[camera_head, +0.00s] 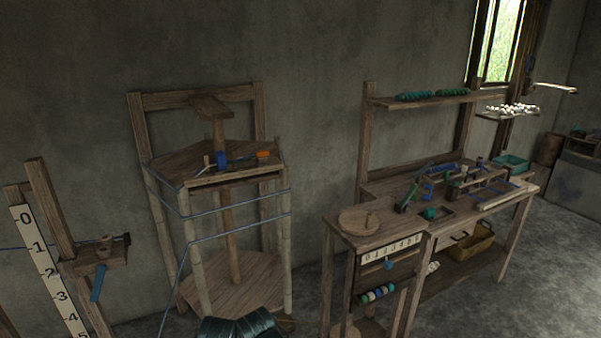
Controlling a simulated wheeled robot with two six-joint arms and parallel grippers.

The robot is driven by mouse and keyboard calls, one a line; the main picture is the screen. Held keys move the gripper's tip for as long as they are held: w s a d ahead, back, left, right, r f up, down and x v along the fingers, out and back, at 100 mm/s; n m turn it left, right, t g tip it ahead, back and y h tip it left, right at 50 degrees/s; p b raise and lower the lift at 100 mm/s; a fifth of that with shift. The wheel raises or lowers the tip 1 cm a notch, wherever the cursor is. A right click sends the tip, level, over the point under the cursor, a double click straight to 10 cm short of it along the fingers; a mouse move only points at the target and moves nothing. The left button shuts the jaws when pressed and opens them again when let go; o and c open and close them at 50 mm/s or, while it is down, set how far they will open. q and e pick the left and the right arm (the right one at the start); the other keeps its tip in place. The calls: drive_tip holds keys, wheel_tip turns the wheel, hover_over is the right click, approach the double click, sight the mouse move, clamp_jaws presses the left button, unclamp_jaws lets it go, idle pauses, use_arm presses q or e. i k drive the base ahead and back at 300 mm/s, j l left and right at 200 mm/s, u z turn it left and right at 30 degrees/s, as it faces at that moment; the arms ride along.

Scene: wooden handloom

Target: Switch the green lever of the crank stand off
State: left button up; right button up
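A workbench (335,228) on the right carries a round wooden disc with a short upright peg, a crank-like wheel (352,221). A dark green lever-like piece (408,197) stands tilted on the bench top behind the disc, beside blue parts. It is small, and I cannot tell its switch position or be sure that it is the named lever. A wooden stand (180,165) left of the middle holds a blue piece (222,160) and an orange piece (263,154) on its top; no green lever is clear there. Neither of my grippers is in view.
A dark green ribbed object (240,328) is cut off at the bottom edge. A post with a number scale (48,270) stands at far left. Blue cords (235,232) run around the middle stand. A basket (470,246) sits on the bench's lower shelf. Floor shows at right.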

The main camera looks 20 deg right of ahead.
sight(414, 187)
drive_tip(key=i+l+u, duration=0.15)
drive_tip(key=l, duration=0.75)
drive_tip(key=i+l+u, duration=0.15)
drive_tip(key=l, duration=0.75)
drive_tip(key=l+u, duration=0.1)
drive_tip(key=l, duration=1.25)
drive_tip(key=k+l+u, duration=0.15)
drive_tip(key=l, duration=0.7)
drive_tip(key=k+l+u, duration=0.15)
drive_tip(key=l, duration=0.7)
drive_tip(key=k+l+u, duration=0.15)
drive_tip(key=l, duration=0.25)
drive_tip(key=k+l, duration=0.45)
drive_tip(key=l, duration=0.15)
